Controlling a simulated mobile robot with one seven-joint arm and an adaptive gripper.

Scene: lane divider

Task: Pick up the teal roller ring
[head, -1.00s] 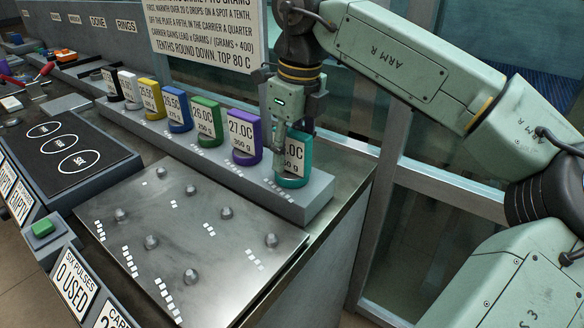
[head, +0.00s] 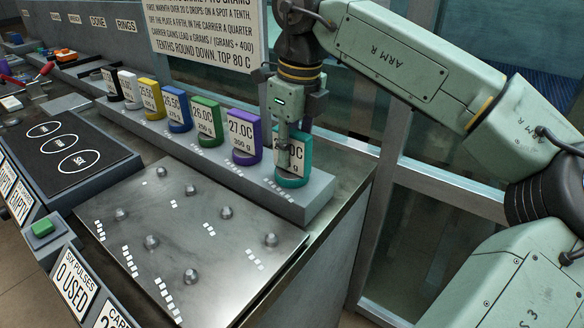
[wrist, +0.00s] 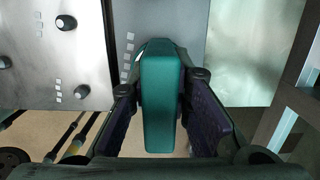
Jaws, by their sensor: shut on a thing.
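The teal roller ring (head: 302,166) stands upright at the right end of the grey rack (head: 318,196). A white label on its face is partly hidden by my gripper. My gripper (head: 289,160) points down over it, with a finger in front of the ring's face. In the wrist view the teal ring (wrist: 160,95) lies between the two dark finger pads of my gripper (wrist: 163,110), which are shut on it. The ring looks still seated at the rack; I cannot tell whether it has any gap below it.
A purple ring (head: 248,139) stands left of the teal one, then a green ring (head: 208,122) and several others along the rack. A metal plate with studs (head: 190,240) lies in front. A glass partition with metal frames stands behind and right of my arm.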

